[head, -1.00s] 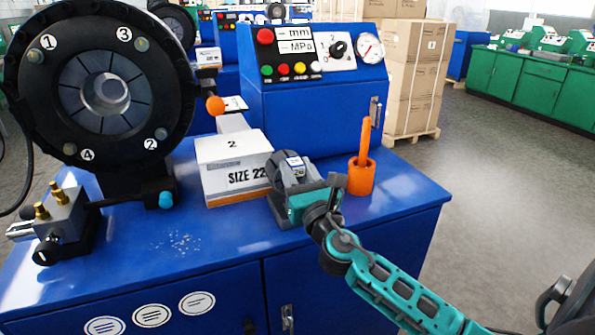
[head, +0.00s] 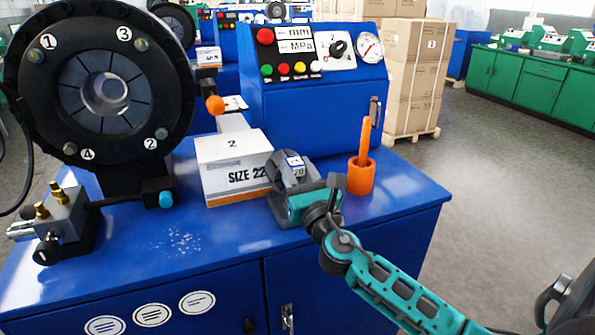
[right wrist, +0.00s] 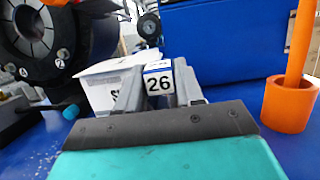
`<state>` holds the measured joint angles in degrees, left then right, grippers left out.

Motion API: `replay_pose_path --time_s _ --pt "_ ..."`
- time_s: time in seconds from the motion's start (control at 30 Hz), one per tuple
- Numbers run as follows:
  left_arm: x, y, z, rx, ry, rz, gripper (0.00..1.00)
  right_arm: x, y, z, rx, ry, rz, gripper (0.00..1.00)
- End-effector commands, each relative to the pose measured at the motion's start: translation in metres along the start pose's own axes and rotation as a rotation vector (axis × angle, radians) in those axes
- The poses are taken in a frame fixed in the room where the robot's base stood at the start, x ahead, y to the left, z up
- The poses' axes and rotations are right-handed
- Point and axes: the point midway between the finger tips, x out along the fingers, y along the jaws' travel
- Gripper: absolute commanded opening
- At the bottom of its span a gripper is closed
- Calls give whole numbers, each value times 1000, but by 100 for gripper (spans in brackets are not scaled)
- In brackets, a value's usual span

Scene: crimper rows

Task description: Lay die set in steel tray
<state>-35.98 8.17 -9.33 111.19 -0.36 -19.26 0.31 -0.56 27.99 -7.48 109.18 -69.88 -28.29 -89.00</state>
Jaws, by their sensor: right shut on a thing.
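A grey die set (head: 288,168) with a white and blue label sits at the middle of the blue bench top in the head view. In the right wrist view its label (right wrist: 159,84) reads 26, between my two grey fingers. My right gripper (head: 300,190) is shut on it, reaching in from the lower right. The die set's lower part is partly hidden by the gripper, and I cannot tell whether it touches the bench. No steel tray can be clearly made out. My left gripper is not in view.
A SIZE 22 box (head: 232,170) stands just left of the die set. An orange cup with a stick (head: 361,178) stands close on the right. The black crimper head (head: 105,90) is at the left, the blue control cabinet (head: 315,105) behind. The front bench top (head: 190,255) is mostly clear.

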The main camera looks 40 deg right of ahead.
Motion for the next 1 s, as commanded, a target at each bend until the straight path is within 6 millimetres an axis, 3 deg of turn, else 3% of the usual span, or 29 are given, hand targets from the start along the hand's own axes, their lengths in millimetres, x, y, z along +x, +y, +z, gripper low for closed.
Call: replay_pose_path --time_s 0.23,1.0 --pt "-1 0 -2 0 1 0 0 2 0 7 -1 -14 -1 0" --pt "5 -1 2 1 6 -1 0 -1 0 -2 0 -14 -1 0"
